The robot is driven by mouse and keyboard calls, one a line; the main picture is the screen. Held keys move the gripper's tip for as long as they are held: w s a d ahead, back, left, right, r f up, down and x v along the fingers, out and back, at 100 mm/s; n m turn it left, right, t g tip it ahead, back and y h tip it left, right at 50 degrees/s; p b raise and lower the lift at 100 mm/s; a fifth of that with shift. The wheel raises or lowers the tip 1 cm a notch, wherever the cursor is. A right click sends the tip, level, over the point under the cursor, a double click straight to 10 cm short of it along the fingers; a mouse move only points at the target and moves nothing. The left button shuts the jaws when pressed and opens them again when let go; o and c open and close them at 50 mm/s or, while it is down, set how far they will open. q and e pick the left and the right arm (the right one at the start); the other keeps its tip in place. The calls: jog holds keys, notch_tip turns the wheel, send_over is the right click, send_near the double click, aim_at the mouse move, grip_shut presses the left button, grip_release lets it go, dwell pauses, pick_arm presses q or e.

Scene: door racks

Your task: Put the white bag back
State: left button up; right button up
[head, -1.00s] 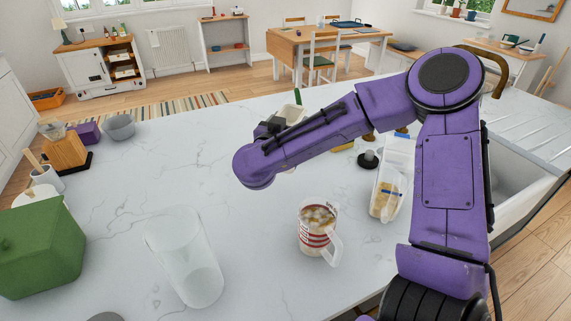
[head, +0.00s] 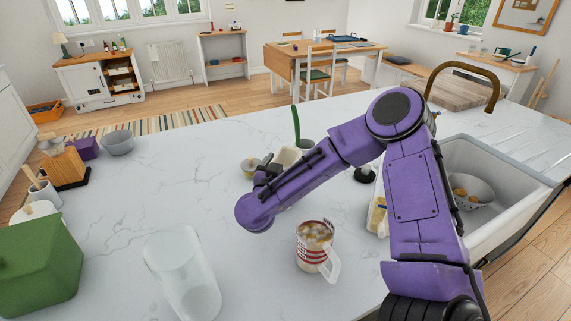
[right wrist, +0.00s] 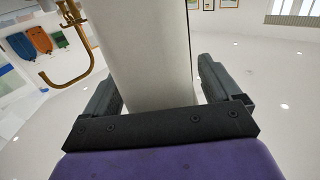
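The white bag (head: 287,158) is a plain off-white upright body beside my right gripper (head: 268,167), partly hidden by my forearm in the head view. In the right wrist view the bag (right wrist: 145,50) stands between the two dark fingers of that gripper (right wrist: 158,92), one on each side, and the gripper is shut on it. The bag's base and any gap to the counter are hidden. My left gripper is in neither view.
A striped glass mug (head: 312,246) and a clear tall glass (head: 180,272) stand on the marble counter (head: 190,170). A small jar (head: 249,167) is beside the gripper. A green upright item (head: 296,125) is behind. A sink with a colander (head: 473,190) is right.

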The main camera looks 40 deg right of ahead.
jog(key=shift+s+a+r, duration=0.1)
jog(key=shift+a+r, duration=0.05)
jog(key=shift+a, duration=0.05)
jog(key=b+v, duration=0.2)
jog(key=v, duration=0.5)
